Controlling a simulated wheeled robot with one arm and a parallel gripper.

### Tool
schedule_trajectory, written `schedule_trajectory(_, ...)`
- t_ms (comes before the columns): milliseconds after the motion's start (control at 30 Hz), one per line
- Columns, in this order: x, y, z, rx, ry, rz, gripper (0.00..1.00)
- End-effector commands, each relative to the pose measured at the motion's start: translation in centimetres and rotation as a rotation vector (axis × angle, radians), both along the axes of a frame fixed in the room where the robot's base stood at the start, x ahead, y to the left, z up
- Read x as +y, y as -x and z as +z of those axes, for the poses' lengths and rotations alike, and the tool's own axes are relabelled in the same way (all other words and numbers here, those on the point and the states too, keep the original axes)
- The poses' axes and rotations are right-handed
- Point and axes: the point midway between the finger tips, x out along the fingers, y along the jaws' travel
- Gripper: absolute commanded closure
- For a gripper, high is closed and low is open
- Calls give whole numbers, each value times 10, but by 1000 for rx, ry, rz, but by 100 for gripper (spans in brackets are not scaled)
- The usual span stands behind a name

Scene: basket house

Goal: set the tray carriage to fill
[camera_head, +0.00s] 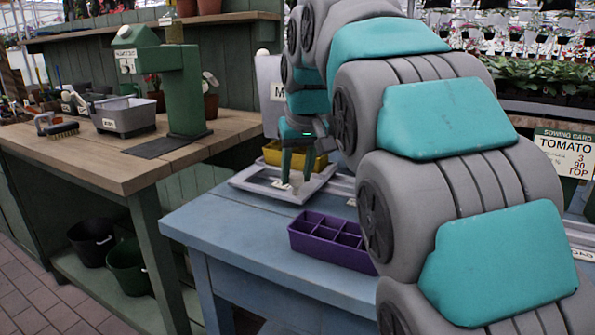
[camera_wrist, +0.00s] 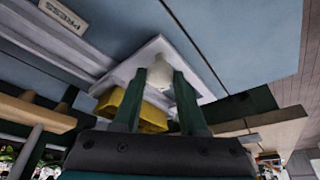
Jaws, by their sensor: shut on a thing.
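The tray carriage (camera_head: 262,191) is a flat, pale frame at the far left part of the blue bench. It also shows in the wrist view (camera_wrist: 203,62). A yellow tray (camera_head: 272,155) sits at the carriage, partly hidden by my gripper in the head view; it also shows in the wrist view (camera_wrist: 128,100). My gripper (camera_head: 296,176) points down at the carriage. Its fingers are shut on a whitish knob (camera_wrist: 160,73) at the carriage. A label reading PRESS (camera_wrist: 63,14) lies along the track in the wrist view. I cannot see a fill label.
A purple divided tray (camera_head: 330,240) stands near the bench's front edge. A wooden bench (camera_head: 70,150) at left carries a green stand (camera_head: 184,90), a grey tub (camera_head: 123,115) and a brush (camera_head: 56,128). A partly hidden sign (camera_head: 270,92) stands behind my gripper. My arm covers the bench's right side.

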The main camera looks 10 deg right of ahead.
Motion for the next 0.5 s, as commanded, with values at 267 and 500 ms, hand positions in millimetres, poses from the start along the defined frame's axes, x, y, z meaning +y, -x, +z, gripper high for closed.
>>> schedule_trajectory(267, 3, -2, 2, -9, -5, 5, 43)
schedule_trajectory(500, 2, -1, 1, -6, -3, 3, 29)
